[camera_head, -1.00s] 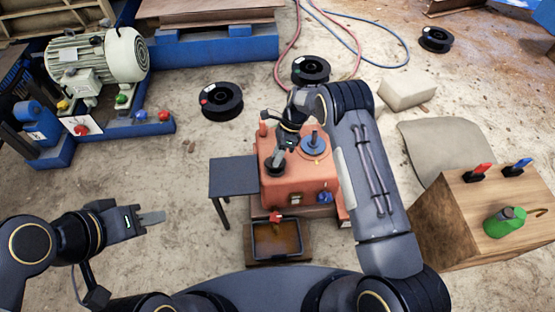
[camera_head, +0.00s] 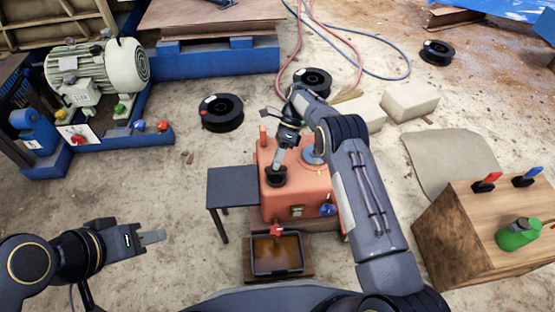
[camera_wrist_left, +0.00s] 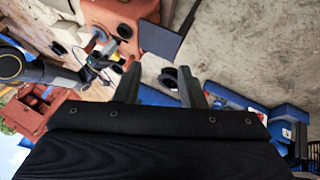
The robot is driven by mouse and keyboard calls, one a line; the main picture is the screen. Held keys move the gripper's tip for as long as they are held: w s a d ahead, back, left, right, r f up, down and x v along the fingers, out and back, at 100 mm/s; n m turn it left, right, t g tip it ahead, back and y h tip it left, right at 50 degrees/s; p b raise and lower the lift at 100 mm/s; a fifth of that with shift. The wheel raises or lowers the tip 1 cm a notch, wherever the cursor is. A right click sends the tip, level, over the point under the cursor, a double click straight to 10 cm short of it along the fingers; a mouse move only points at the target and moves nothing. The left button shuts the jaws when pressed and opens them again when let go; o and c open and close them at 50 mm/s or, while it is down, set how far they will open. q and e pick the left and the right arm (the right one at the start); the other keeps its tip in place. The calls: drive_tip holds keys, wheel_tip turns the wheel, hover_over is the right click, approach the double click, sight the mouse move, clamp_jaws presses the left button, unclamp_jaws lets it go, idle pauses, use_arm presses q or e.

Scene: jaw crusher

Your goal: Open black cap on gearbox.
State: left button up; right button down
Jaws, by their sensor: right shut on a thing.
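The orange gearbox (camera_head: 286,198) stands in the middle of the head view, with a blue round fitting (camera_head: 313,155) on its top. The black cap (camera_head: 276,178) is at the top left of the gearbox. My right gripper (camera_head: 278,163) reaches down from above and is shut on the black cap; I cannot tell whether the cap is raised off its seat. My left gripper (camera_head: 158,237) is empty and away from the gearbox, at the lower left. In the left wrist view its two fingers (camera_wrist_left: 160,86) stand apart.
A small dark side table (camera_head: 230,187) stands left of the gearbox, and a tray with brown liquid (camera_head: 252,262) lies in front. A wooden crate (camera_head: 450,235) with a green can (camera_head: 518,235) is at right. Black spools (camera_head: 221,112) lie behind.

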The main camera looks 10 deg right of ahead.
use_arm(q)
drive_tip(key=shift+c, duration=0.5)
